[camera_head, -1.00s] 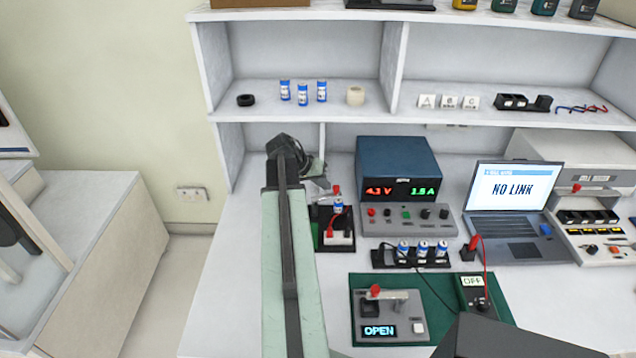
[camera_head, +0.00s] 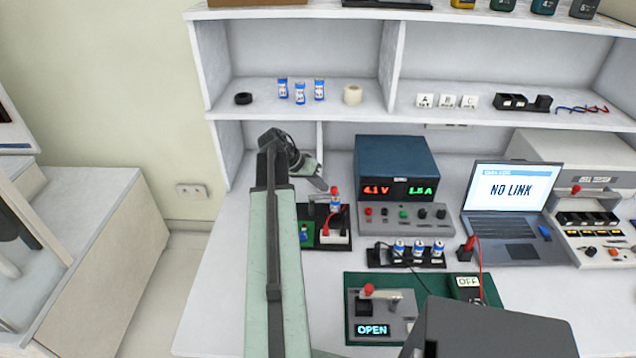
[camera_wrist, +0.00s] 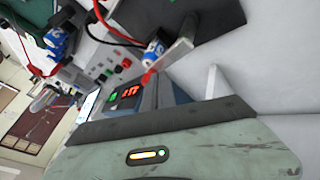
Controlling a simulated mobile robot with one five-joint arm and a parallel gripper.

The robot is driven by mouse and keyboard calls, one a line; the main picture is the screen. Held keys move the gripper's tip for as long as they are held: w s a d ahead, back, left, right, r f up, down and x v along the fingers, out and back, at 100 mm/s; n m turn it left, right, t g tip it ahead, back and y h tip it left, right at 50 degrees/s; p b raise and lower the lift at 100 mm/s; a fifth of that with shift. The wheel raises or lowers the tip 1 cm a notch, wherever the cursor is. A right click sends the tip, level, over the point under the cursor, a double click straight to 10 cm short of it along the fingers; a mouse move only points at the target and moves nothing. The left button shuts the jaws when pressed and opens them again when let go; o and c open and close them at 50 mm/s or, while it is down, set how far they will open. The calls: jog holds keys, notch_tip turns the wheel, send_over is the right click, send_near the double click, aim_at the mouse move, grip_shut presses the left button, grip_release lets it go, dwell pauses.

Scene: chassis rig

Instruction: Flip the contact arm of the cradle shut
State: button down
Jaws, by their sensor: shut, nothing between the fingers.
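A dark cradle (camera_head: 337,243) stands left of the blue power supply, with a blue-and-white cell (camera_head: 335,204) upright at it. A red-tipped contact arm (camera_head: 334,190) shows by the top of the cell; its exact angle is hard to read. My gripper (camera_head: 320,184) is shut and empty, just left of the red tip; I cannot tell whether they touch. In the wrist view a cell (camera_wrist: 155,47), a grey bar (camera_wrist: 176,53) and a red tip (camera_wrist: 147,77) show close together. My arm hides part of the cradle's left side.
The blue power supply (camera_head: 397,168) stands close on the right. A black rack (camera_head: 407,256) of cells is in front of it. A grey device (camera_head: 401,305) reading OPEN sits on a green mat (camera_head: 360,281). The laptop (camera_head: 512,200) reads NO LINK. The shelf (camera_head: 300,113) overhangs behind.

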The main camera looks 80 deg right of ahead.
jog(key=shift+s+d, duration=0.1)
jog(key=shift+s, duration=0.2)
dwell(0.8)
jog(key=shift+w+d, duration=0.55)
jog(key=shift+w, duration=0.1)
jog(key=w+a+r+p, duration=0.3)
jog(key=w+r+p, duration=0.5)
jog(key=w, duration=0.1)
